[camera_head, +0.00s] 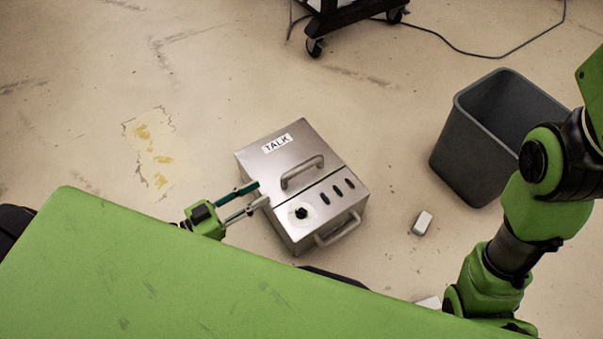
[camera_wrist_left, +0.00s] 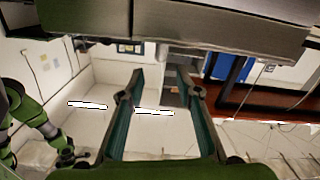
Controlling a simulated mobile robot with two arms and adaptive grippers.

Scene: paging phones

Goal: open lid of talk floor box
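The talk floor box (camera_head: 297,220) is a metal box standing on the floor in the middle of the head view. Its lid (camera_head: 262,165) lies flat and shut, with a white TALK label and a bar handle (camera_head: 302,172). My left gripper (camera_head: 258,194) is at the box's left side, its two fingers apart and their tips close to the lid edge. Whether they touch it I cannot tell. In the left wrist view the fingers (camera_wrist_left: 160,74) are spread with nothing between them, and a grey metal surface (camera_wrist_left: 240,38) fills the top. My right gripper does not show.
A dark grey bin (camera_head: 468,150) stands right of the box. A small white block (camera_head: 422,222) lies on the floor between them. A wheeled cart (camera_head: 345,15) and a cable are at the top. The floor left of the box is clear, with a stained patch.

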